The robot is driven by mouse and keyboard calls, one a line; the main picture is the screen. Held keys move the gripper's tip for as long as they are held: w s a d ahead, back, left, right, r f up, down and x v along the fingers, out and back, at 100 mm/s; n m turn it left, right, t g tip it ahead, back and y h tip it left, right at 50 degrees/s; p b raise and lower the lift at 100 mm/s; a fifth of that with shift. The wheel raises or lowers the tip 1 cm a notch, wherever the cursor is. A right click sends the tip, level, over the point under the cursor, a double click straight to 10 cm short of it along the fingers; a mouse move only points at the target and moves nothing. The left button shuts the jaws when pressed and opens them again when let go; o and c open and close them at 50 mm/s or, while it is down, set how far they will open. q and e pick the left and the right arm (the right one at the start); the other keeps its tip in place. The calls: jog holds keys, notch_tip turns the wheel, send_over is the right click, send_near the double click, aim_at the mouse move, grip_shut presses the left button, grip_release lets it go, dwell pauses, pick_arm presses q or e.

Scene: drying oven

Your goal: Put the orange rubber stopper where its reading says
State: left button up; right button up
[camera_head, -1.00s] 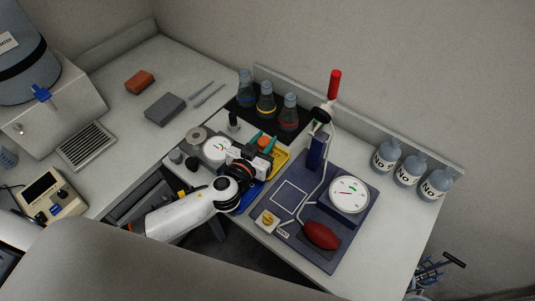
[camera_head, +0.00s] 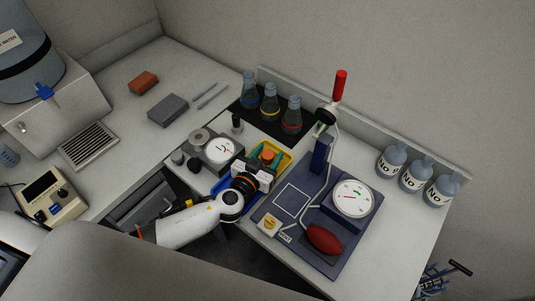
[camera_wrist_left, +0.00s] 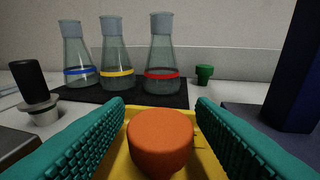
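The orange rubber stopper (camera_head: 268,154) sits in a yellow tray (camera_head: 287,162). In the left wrist view the stopper (camera_wrist_left: 160,140) stands between my left gripper's teal fingers (camera_wrist_left: 161,104), with a gap on each side. The left gripper (camera_head: 266,159) is open and low at the tray. A round dial gauge (camera_head: 220,150) is just left of it. Three flasks with blue (camera_head: 250,91), yellow (camera_head: 269,104) and red (camera_head: 291,116) bands stand on a black mat (camera_head: 243,109) behind. My right gripper is not in view.
A blue plate (camera_head: 290,197) at right carries a second dial (camera_head: 353,198), a red bulb (camera_head: 324,239) and a post. A green stopper (camera_wrist_left: 204,73) stands behind the tray. White-labelled bottles (camera_head: 416,178) line the right back. A black-topped piece (camera_head: 236,122) stands left of the mat.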

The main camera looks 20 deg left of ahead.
pick_arm(q)
jog(key=shift+r+p, duration=0.3)
jog(key=shift+p, duration=0.05)
jog(key=b+v, duration=0.2)
jog(key=v, duration=0.3)
jog(key=b+v, duration=0.1)
jog(key=v, duration=0.5)
jog(key=shift+f+b, duration=0.25)
jog(key=shift+b, duration=0.1)
jog(key=shift+s+r, duration=0.2)
jog(key=shift+s, duration=0.3)
